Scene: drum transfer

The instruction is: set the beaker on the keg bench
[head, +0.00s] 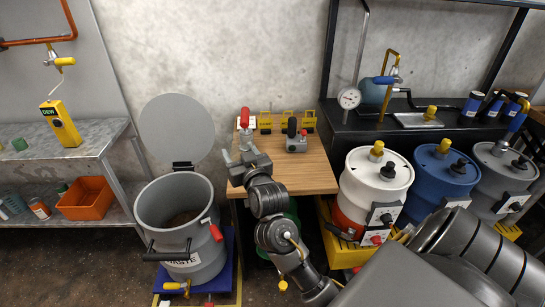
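I cannot make out a beaker in the head view. A wooden-topped bench (312,178) stands in the middle against the wall. A black bench (345,128) with a pressure gauge (349,98) and taps stands to its right, behind several drums; I cannot tell which one is the keg bench. My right gripper (241,157) is over the left part of the wooden top, beside a red-handled metal fitting (245,120). Its fingers are small and partly hidden, so I cannot tell whether they are open or touch the fitting. My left gripper is out of view.
A grey waste drum (178,240), lid raised, stands left of the wooden bench. White (372,190), blue (432,190) and grey (492,180) drums stand at right. A black-handled fitting (297,143) sits on the wooden top. A metal shelf (60,155) is at left.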

